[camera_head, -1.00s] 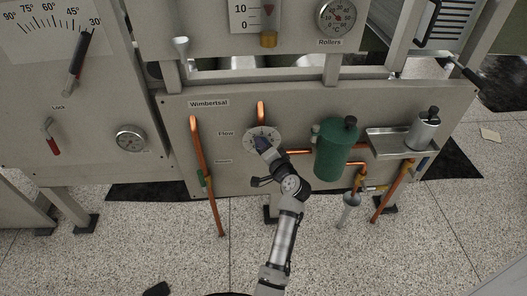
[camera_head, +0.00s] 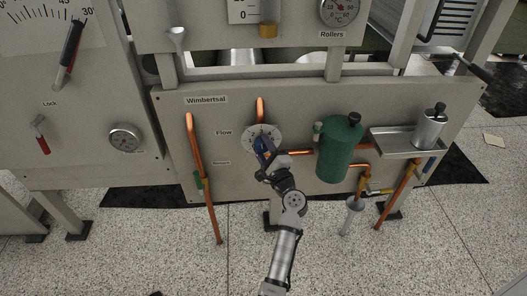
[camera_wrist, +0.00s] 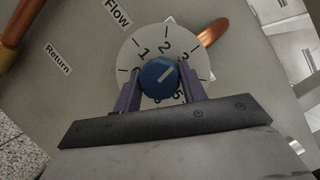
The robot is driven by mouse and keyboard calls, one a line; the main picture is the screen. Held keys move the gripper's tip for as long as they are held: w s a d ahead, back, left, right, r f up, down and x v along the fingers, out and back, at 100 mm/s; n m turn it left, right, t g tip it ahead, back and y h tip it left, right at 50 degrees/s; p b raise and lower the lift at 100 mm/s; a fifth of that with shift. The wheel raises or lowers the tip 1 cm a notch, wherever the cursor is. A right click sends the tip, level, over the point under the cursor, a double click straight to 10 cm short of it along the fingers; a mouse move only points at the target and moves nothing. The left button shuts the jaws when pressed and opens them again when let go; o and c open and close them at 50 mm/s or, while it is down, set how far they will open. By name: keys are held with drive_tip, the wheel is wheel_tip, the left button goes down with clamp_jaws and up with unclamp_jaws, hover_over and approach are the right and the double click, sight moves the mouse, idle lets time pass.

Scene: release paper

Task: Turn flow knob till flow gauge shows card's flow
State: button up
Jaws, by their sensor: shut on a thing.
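A blue knob (camera_wrist: 158,74) sits on a round white dial (camera_head: 262,138) beside the "Flow" label on the beige panel. My gripper (camera_wrist: 160,88) is shut on the knob, one purple finger on each side. In the head view my gripper (camera_head: 264,152) partly covers the dial. A scale with a 0 mark (camera_head: 243,12) is cut off at the top; its reading is not visible. No gauge in view is readably labelled as flow, and I see no readable card.
A green tank (camera_head: 339,150) and copper pipes (camera_head: 202,175) flank the dial. A metal tray (camera_head: 392,143) holds a silver canister (camera_head: 428,128). A Rollers gauge (camera_head: 340,9) and another round gauge (camera_head: 125,137) are on the panels.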

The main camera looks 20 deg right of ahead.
drive_tip(key=shift+m+t+h+b, duration=0.3)
drive_tip(key=shift+m+t+b, duration=0.15)
drive_tip(key=shift+m, duration=0.85)
drive_tip(key=o, duration=1)
drive_tip(key=b+v, duration=0.2)
drive_tip(key=v, duration=1.1)
drive_tip(key=shift+s+b, duration=0.35)
drive_tip(key=shift+s, duration=0.05)
drive_tip(key=shift+f, duration=0.1)
